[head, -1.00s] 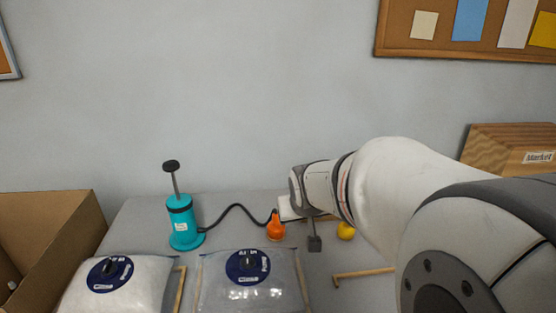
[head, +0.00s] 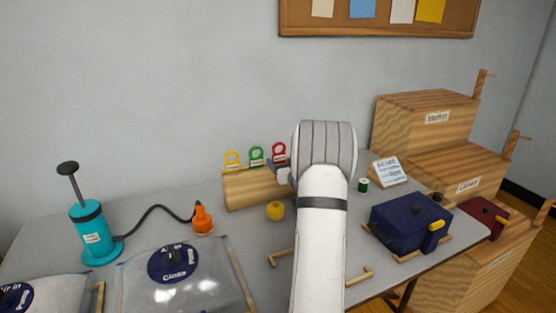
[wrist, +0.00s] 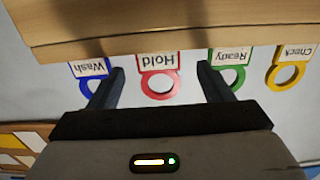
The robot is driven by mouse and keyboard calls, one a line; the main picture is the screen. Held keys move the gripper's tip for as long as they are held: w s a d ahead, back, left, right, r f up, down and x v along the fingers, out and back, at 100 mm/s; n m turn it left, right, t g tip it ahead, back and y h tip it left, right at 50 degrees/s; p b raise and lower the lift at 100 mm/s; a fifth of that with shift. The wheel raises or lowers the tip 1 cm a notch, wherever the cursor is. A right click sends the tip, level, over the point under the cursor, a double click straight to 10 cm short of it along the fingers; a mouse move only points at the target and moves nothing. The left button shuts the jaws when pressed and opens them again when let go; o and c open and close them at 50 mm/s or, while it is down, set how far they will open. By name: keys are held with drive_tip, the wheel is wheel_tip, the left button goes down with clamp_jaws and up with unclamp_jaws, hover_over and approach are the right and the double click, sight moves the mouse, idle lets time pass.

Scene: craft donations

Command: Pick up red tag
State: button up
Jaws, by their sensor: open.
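The red tag (head: 279,152) stands at the right end of the visible row on a wooden rack (head: 245,190), partly covered by my arm. In the wrist view, the red tag (wrist: 158,62) has a ring and a white label reading "Hold", upside down. My gripper (wrist: 163,75) is open, with one dark finger on each side of the red tag. I cannot tell whether the fingers touch it. In the head view my gripper is mostly hidden behind my wrist.
A green tag (wrist: 229,74) "Ready" and a blue tag (wrist: 91,70) "Wash" flank the red one close to the fingers. A yellow tag (wrist: 290,70) "Check" is farther right. A yellow ball (head: 275,211) sits before the rack. A blue box (head: 408,222) stands at right.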

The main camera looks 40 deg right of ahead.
sight(279, 157)
drive_tip(key=x, duration=0.6)
drive_tip(key=shift+d+f, duration=0.1)
drive_tip(key=shift+d, duration=0.05)
drive_tip(key=shift+c, duration=0.4)
drive_tip(key=c, duration=1)
drive_tip(key=shift+o, duration=0.2)
